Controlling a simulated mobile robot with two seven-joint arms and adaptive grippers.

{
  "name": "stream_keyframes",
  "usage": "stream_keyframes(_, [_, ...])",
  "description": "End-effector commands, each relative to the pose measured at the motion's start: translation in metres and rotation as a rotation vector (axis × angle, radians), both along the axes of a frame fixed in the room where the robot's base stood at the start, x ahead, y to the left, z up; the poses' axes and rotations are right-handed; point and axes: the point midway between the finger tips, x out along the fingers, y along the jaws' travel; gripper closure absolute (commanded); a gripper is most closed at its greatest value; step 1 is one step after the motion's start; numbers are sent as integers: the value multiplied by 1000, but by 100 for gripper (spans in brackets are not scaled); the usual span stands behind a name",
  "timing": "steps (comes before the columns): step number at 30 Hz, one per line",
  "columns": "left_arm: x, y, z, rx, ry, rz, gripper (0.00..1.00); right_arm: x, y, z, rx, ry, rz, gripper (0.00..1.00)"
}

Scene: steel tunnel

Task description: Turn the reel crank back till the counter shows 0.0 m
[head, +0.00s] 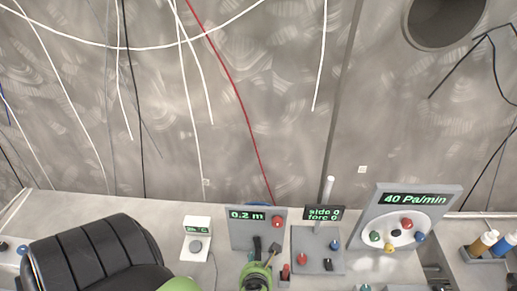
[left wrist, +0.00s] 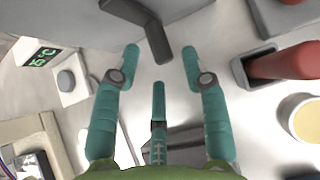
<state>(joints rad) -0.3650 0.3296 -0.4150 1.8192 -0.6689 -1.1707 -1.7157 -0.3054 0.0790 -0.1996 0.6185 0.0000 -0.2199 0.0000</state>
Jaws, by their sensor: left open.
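The counter (head: 247,215) reads 0.2 m in green digits on a grey panel at the back of the bench in the head view. My left gripper (head: 265,249) is just in front of this panel and hides part of it. In the left wrist view its teal fingers (left wrist: 161,51) are open. A dark grey bent bar (left wrist: 150,27), which looks like the reel crank, reaches down so that its end appears between the fingertips. I see no finger clearly touching it. The reel itself cannot be made out. My right gripper is not in view.
A red knob (head: 277,221) sits beside the counter. To the right are a side/force display (head: 324,213) and a tilted 40 Pa/min panel (head: 415,199). A small temperature box (head: 196,225) stands left.

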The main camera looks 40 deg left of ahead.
Motion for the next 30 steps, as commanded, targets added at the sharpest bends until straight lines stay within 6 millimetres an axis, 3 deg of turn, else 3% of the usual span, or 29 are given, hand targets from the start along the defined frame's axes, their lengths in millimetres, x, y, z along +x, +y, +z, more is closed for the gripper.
stream_keyframes(6, [11, 10, -13, 1, -1, 0, 55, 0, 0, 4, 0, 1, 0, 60])
stream_keyframes(16, [13, 11, -16, -1, -2, 1, 55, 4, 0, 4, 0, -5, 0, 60])
stream_keyframes(19, [13, 11, -16, -1, -2, 1, 95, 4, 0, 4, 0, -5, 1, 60])
stream_keyframes(20, [13, 11, -16, -1, -2, 1, 100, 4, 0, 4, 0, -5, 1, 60])
stream_keyframes(30, [13, 11, -16, -15, -15, -1, 100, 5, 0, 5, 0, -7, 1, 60])
